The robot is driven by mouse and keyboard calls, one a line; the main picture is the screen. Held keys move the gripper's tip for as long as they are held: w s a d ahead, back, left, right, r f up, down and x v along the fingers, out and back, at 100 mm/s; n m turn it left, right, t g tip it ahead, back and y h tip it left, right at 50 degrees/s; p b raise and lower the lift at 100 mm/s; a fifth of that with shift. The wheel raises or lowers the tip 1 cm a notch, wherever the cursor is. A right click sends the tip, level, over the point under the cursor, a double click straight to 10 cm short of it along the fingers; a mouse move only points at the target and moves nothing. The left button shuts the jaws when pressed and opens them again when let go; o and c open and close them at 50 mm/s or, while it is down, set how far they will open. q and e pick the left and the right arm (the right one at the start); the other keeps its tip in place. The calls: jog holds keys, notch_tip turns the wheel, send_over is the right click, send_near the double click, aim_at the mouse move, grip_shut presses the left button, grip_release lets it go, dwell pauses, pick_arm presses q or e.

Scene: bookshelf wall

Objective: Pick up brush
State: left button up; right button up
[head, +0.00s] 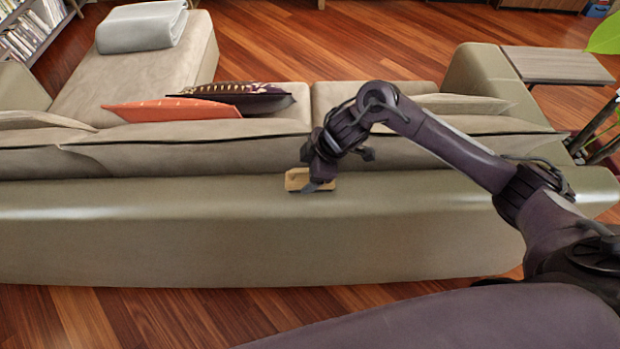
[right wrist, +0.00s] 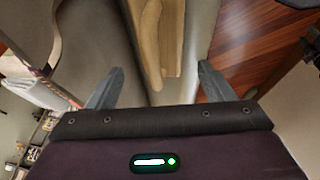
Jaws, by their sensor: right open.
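The brush (head: 297,179) is a small tan, wooden-looking block lying on top of the sofa's back ledge. It also shows in the right wrist view as a long tan piece (right wrist: 148,40) at top centre, between the fingers. My right gripper (head: 318,184) is at the brush and hides part of it. In the right wrist view my right gripper (right wrist: 158,85) has its two fingers apart, one to each side of the brush. Whether a finger touches it I cannot tell. My left gripper is not in view.
The grey-green sofa (head: 150,225) spans the view, its back ledge towards me. An orange cushion (head: 170,109) and a folded grey blanket (head: 140,27) lie on it. A wooden side table (head: 556,66) stands at the right. Wooden floor (head: 130,312) is clear in front.

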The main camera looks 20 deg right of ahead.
jog(key=shift+x, duration=1.95)
jog(key=shift+s, duration=0.15)
jog(key=c, duration=1.1)
jog(key=shift+c, duration=0.2)
notch_tip(320, 180, up, 11)
jog(key=shift+f, duration=0.25)
notch_tip(320, 180, up, 10)
jog(key=p, duration=0.3)
send_over(301, 178)
jog(key=shift+s+d+f, duration=0.15)
jog(key=shift+s+f, duration=0.05)
jog(key=shift+f, duration=0.05)
